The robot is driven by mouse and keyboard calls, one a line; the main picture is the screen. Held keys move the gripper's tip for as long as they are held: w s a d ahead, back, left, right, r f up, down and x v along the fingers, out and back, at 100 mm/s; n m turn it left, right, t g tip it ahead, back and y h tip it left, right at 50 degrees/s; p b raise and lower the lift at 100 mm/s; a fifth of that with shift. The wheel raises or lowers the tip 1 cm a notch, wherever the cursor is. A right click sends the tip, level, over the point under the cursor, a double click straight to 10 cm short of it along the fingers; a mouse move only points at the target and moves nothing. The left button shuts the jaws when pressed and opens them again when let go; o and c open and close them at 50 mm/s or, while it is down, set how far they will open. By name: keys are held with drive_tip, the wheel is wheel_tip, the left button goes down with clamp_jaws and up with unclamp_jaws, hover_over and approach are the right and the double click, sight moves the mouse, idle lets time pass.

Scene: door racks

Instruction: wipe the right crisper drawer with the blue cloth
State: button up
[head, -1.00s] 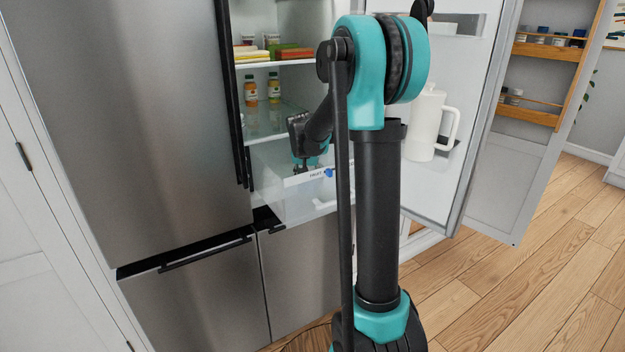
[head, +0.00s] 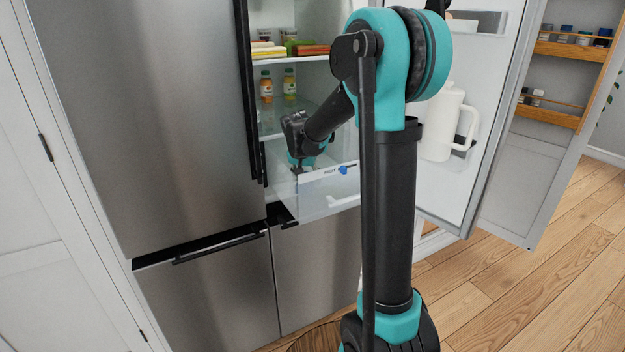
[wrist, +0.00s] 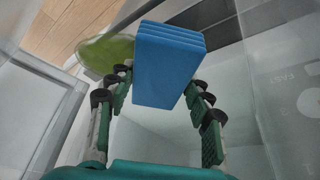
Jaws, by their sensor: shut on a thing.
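My gripper (wrist: 160,105) is shut on the blue cloth (wrist: 168,65), a thick folded block between the fingers in the wrist view. In the head view my gripper (head: 298,168) points down into a clear pulled-out crisper drawer (head: 325,203) with a FRUIT label on its front. A small blue patch (head: 343,170) shows beside that label; I cannot tell if it is part of the cloth. The drawer's pale walls (wrist: 285,100) surround the fingers in the wrist view. Whether the cloth touches the drawer is unclear. My arm hides the drawer's right part.
The right fridge door (head: 445,190) stands open with a white pitcher (head: 440,122) on it. Bottles (head: 289,84) and packages (head: 312,50) fill the shelves above. The left door (head: 150,110) is closed. A green rounded thing (wrist: 105,52) lies beyond the cloth. Wooden floor (head: 560,240) is clear at right.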

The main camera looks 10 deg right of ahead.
drive_tip(key=shift+a, duration=0.2)
drive_tip(key=shift+w+a+r, duration=0.1)
drive_tip(key=shift+w+a, duration=0.2)
drive_tip(key=shift+w, duration=0.4)
drive_tip(key=shift+w+d+r, duration=0.15)
drive_tip(key=shift+w+d, duration=0.55)
drive_tip(key=shift+d, duration=1.6)
drive_tip(key=shift+w+d+r, duration=0.1)
drive_tip(key=shift+w+d, duration=0.65)
drive_tip(key=shift+d, duration=1.6)
drive_tip(key=shift+w+d+r, duration=0.15)
drive_tip(key=shift+w+d, duration=0.55)
drive_tip(key=shift+d, duration=1.6)
drive_tip(key=shift+r, duration=3)
drive_tip(key=shift+r, duration=0.15)
drive_tip(key=shift+r, duration=1.35)
